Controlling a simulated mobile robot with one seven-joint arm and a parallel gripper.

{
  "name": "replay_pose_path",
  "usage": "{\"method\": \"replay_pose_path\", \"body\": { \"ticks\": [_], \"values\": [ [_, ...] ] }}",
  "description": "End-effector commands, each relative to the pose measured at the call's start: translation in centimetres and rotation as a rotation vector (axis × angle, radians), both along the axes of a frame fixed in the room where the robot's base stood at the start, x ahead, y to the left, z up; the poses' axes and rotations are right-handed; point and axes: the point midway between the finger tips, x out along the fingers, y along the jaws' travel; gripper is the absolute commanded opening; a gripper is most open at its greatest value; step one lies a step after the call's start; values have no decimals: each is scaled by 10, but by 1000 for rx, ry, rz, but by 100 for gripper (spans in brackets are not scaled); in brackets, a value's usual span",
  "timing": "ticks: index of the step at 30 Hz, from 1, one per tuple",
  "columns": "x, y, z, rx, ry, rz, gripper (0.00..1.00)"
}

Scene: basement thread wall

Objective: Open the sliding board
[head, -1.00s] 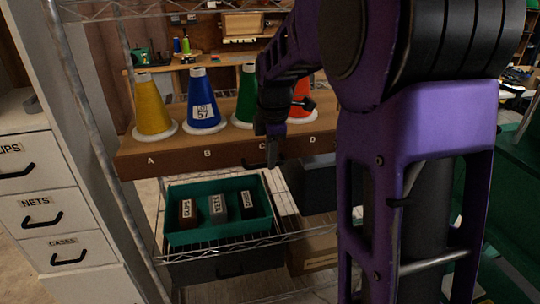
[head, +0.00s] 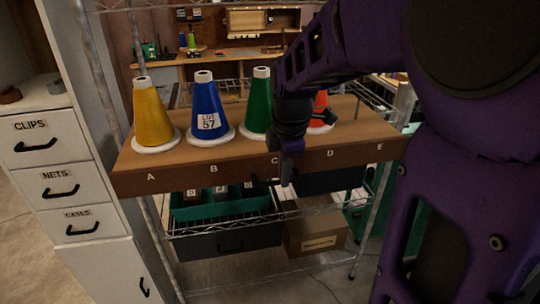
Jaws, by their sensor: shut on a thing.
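The sliding board (head: 345,140) is a brown wooden shelf, its front edge lettered A to E. It carries yellow (head: 152,115), blue (head: 208,105) and green (head: 259,108) thread cones and a red one (head: 320,108) partly behind my arm. A small dark handle (head: 262,181) shows under the front edge near C. My gripper (head: 287,172) points down at the front edge between C and D and is shut at this handle. Its fingertips and their exact contact are hard to make out. The board juts out over the teal tray below.
A white drawer cabinet (head: 78,190) stands close on the left. Below the board are a wire shelf (head: 200,228), a teal tray (head: 222,205) with dark boxes and a cardboard box (head: 315,235). A workbench (head: 230,58) is behind.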

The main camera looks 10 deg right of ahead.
Motion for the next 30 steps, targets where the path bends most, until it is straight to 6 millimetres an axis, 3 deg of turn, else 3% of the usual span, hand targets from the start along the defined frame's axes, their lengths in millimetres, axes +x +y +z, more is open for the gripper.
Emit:
{"method": "replay_pose_path", "body": {
  "ticks": [6,17,18,22,30],
  "values": [
    [-11,0,0,0,0,0,0],
    [-12,0,1,0,0,0,0],
    [-12,0,1,0,0,0,20],
    [-12,0,1,0,0,0,44],
    [-12,0,0,0,0,0,45]
  ]
}}
